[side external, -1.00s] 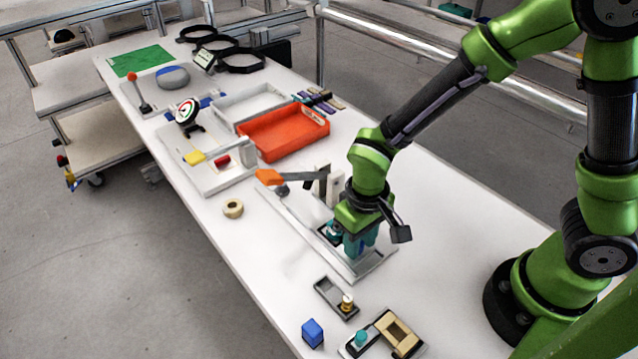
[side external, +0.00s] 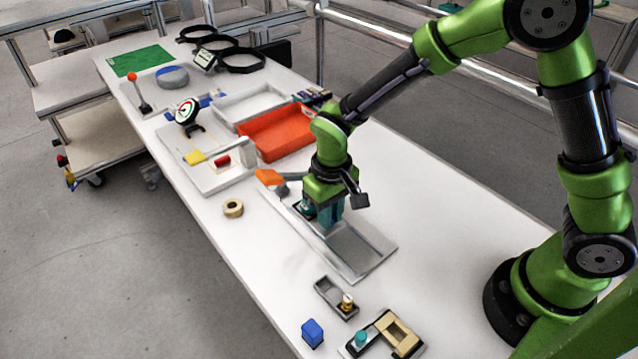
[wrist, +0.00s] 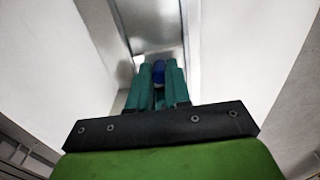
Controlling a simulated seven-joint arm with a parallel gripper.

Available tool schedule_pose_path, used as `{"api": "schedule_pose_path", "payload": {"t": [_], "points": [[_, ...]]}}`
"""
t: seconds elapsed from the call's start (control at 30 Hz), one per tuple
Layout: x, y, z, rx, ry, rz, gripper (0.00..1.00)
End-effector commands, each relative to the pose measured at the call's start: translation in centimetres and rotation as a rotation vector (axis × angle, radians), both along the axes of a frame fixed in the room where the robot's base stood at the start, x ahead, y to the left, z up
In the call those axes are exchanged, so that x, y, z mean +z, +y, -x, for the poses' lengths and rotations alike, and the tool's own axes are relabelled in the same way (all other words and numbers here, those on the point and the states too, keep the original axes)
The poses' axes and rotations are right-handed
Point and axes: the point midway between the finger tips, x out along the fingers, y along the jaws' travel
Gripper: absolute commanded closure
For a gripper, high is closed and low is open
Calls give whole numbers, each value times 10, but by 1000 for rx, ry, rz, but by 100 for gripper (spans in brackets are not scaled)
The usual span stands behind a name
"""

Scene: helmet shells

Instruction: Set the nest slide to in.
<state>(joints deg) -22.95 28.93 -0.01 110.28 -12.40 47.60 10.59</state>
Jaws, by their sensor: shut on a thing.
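The slide base (side external: 362,252) is a long grey plate with rails, lying on the white table; its near end is bare. The dark nest (side external: 306,209), with a teal part on it, sits far up the base, close to the clamp with the orange handle (side external: 268,177). My gripper (side external: 328,228) is low over the base, just beside the nest on its near side. In the wrist view the teal fingers (wrist: 158,82) are shut on a blue knob (wrist: 158,70). The fingers and wrist hide most of the knob and part of the nest.
A red bin (side external: 278,135) and a fixture with a dial gauge (side external: 187,112) stand beyond the clamp. A tape roll (side external: 233,208) lies left of the base. A small grey tray (side external: 336,298), a blue block (side external: 312,333) and a tan-framed fixture (side external: 392,335) are at the near end.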

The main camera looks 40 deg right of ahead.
Motion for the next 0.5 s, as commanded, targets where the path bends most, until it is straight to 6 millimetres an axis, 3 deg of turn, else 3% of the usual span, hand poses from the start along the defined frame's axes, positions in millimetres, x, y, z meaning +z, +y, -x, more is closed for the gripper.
{"api": "schedule_pose_path", "payload": {"t": [0.37, 0.4, 0.5], "points": [[1, 0, -10, 5, -12, -2, 100], [1, 0, -10, 5, -12, -2, 76], [1, 0, -9, 4, -9, -2, 61]]}}
